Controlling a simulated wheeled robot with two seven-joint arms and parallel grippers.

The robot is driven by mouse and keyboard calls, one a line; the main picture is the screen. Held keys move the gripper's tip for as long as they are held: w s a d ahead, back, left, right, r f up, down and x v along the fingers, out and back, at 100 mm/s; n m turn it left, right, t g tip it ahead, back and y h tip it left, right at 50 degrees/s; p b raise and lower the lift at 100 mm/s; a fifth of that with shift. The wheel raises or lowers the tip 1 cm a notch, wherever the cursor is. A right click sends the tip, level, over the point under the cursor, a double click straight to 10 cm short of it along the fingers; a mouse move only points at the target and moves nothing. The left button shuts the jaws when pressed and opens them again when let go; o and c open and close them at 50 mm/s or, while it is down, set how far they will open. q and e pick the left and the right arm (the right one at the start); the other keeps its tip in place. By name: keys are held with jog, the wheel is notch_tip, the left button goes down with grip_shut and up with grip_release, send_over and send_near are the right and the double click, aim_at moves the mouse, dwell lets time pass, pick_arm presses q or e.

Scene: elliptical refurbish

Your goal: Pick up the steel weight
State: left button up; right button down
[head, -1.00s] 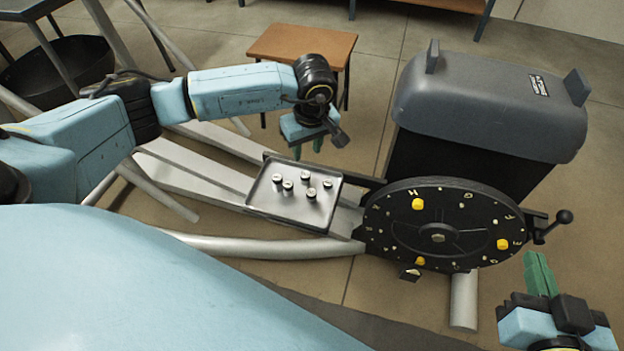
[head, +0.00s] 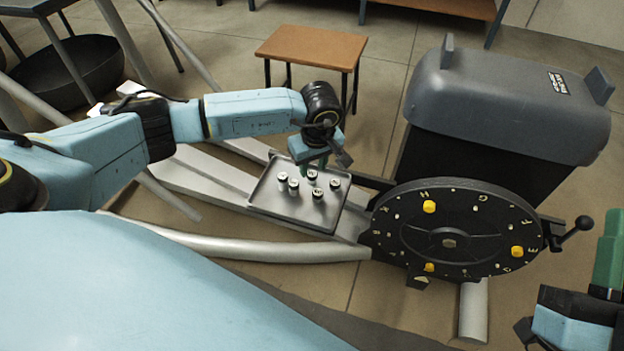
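Several small steel weights with pale, marked tops stand upright on a grey metal tray (head: 270,203). One weight (head: 283,177) is at the left, one (head: 312,174) at the back, one (head: 335,184) at the right and one (head: 318,194) at the front. I cannot read the markings.
A black lettered dial (head: 480,225) with yellow pegs stands right of the tray, with a crank handle (head: 582,223) at its side. A large grey-lidded bin (head: 510,100) is behind it. A wooden stool (head: 310,46) stands behind my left arm.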

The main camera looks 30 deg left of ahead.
aim_at(312, 174)
pick_arm(q)
notch_tip(312, 174, down, 2)
jog(key=shift+f+b, duration=0.2)
jog(key=shift+b, duration=0.35)
jog(key=shift+a+f, duration=0.15)
jog(key=shift+f, duration=0.35)
pick_arm(e)
jog(key=shift+s+d+r+t+y, duration=0.2)
jog(key=shift+s+r+t, duration=0.2)
jog(key=shift+s+t, duration=0.25)
jog(key=shift+s+d+r+t+y, duration=0.15)
jog(key=shift+s+r+t, duration=0.25)
jog(key=shift+t, duration=0.45)
pick_arm(q)
jog(key=shift+c, duration=0.4)
grip_shut()
